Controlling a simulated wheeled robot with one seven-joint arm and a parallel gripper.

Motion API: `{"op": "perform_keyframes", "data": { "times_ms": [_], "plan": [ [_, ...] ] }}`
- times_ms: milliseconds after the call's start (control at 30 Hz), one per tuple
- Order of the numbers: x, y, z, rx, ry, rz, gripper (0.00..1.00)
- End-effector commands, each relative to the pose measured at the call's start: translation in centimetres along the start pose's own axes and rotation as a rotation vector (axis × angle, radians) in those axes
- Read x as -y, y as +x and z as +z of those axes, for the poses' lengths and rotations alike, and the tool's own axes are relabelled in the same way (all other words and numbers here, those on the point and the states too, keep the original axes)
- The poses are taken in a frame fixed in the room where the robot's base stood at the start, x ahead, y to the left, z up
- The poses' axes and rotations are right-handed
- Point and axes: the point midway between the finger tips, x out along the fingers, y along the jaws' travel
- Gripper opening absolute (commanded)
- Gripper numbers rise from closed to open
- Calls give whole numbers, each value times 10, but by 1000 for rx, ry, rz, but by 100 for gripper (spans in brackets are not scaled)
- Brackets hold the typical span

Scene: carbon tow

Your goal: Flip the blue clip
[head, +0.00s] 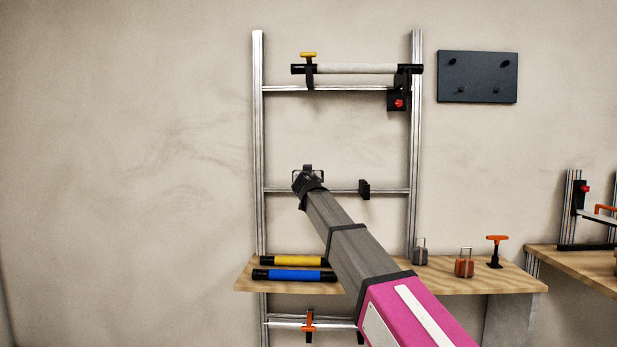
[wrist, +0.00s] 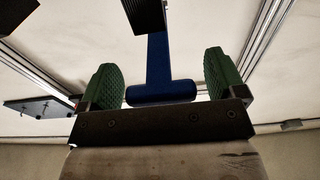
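The blue clip (wrist: 160,75) shows in the wrist view as a T-shaped handle. Its stem runs up to a dark ribbed block (wrist: 145,14), and its crossbar lies between my fingers. My gripper (wrist: 165,85) has green ribbed pads, one on each side of the crossbar. The fingers are open, with a small gap visible at the right end and hardly any at the left. In the head view my gripper (head: 308,174) is at the middle rail (head: 340,191) of the metal frame, near its left post. The blue clip cannot be made out there, as my gripper covers that spot.
A black bracket (head: 364,189) sits on the same rail to the right. Above is a pale roll (head: 355,69) with a yellow clip (head: 308,57). Yellow (head: 292,261) and blue (head: 288,275) rolls lie on the wooden shelf (head: 500,279) below. The wall to the left is clear.

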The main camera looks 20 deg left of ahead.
Motion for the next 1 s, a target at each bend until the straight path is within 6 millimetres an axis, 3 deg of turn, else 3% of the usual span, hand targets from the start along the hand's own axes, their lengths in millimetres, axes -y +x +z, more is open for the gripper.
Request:
{"op": "perform_keyframes", "data": {
  "times_ms": [333,800,1000],
  "plan": [
    [0,-14,0,-1,-1,-1,89],
    [-1,-95,1,-1,0,-1,89],
    [0,-109,0,0,0,0,89]
  ]
}}
